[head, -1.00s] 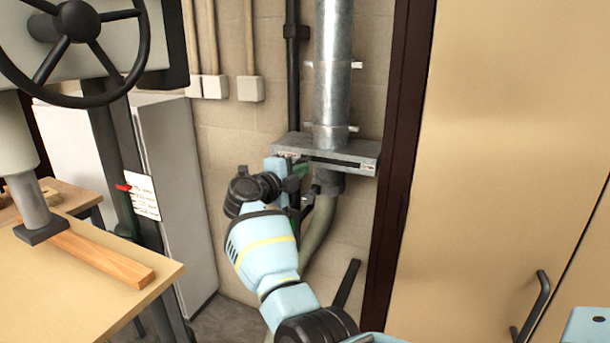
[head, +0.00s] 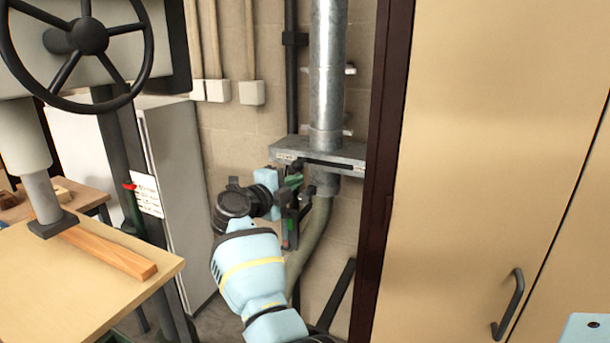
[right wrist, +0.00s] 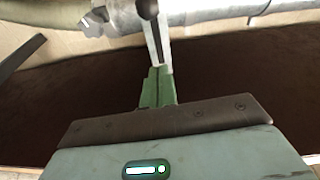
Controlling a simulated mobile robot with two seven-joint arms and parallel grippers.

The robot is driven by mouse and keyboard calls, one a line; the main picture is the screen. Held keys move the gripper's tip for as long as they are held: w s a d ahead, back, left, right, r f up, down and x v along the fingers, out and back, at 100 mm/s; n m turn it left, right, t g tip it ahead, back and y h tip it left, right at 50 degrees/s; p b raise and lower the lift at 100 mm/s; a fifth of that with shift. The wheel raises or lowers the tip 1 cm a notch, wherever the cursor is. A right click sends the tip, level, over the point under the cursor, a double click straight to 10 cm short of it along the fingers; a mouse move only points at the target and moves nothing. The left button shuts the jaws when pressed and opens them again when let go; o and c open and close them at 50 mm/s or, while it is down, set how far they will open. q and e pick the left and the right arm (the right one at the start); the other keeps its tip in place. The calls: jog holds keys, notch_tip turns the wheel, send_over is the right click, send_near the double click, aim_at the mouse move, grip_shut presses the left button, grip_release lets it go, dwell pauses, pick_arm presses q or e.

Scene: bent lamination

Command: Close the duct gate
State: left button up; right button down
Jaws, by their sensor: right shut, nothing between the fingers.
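The duct gate (head: 347,152) is a flat grey metal housing across a vertical galvanised duct (head: 326,75), with a dark slot along its front. My right gripper (head: 297,184) is at the left underside of the housing in the head view. Its green fingers (right wrist: 157,88) are shut with nothing between them. In the right wrist view a narrow grey metal bar (right wrist: 154,35) stands just beyond the fingertips; I cannot tell whether they touch. The gripper partly hides the gate's left lower side. My left gripper is not in view.
A tan cabinet (head: 480,120) with a dark frame stands close on the right. A wooden-topped bench (head: 80,285) and a machine with a black handwheel (head: 88,36) are on the left. A flexible hose (head: 310,240) hangs below the duct.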

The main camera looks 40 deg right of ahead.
jog(key=v, duration=0.5)
jog(key=shift+w+a+f, duration=0.15)
jog(key=shift+w+a, duration=0.05)
jog(key=shift+s, duration=0.1)
